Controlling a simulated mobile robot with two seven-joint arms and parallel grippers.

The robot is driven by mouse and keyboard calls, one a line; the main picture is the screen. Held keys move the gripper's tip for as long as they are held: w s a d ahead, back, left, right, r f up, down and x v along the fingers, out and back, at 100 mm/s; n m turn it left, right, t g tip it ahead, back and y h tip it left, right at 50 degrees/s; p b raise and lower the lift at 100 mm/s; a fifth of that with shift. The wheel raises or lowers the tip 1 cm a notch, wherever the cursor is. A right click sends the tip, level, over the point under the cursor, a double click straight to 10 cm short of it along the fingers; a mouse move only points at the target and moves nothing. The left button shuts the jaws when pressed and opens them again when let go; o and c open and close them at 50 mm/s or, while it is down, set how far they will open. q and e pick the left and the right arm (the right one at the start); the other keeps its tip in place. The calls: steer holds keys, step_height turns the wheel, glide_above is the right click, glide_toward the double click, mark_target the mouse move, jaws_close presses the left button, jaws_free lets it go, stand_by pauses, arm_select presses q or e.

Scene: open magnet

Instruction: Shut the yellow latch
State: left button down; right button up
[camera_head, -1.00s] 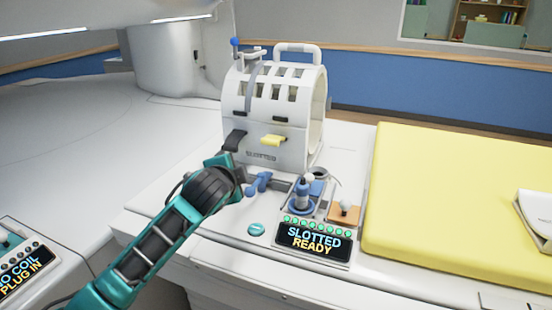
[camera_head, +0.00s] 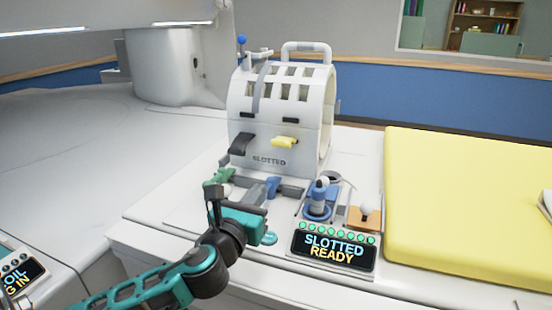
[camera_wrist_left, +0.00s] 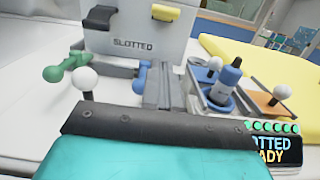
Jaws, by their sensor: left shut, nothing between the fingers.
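The yellow latch (camera_head: 285,141) is a short tab on the front of the white slotted coil housing (camera_head: 285,102), right of a black latch (camera_head: 240,144). It sticks out from the front face. My left gripper (camera_head: 240,203) is shut and empty, below and in front of the housing, apart from the latch. Its teal body and dark edge fill the bottom of the wrist view; the fingertips do not show clearly there. My right gripper is not in view.
A green handle (camera_head: 220,177), a blue handle (camera_head: 272,187) and a blue plug (camera_head: 319,200) stand before the housing. A display (camera_head: 333,250) reads "SLOTTED READY". A white-knobbed lever (camera_head: 365,212) stands on an orange base. A yellow pad (camera_head: 470,205) lies to the right.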

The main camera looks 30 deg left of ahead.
mark_target(285, 143)
arm_select(q)
steer(key=w+a+r, duration=0.2)
steer(key=w+r, duration=0.1)
steer(key=w, duration=0.7)
steer(key=shift+w+a+r+p, duration=0.2)
steer(key=shift+a+p, duration=0.05)
steer(key=shift+p, duration=0.05)
steer(key=shift+r, duration=0.15)
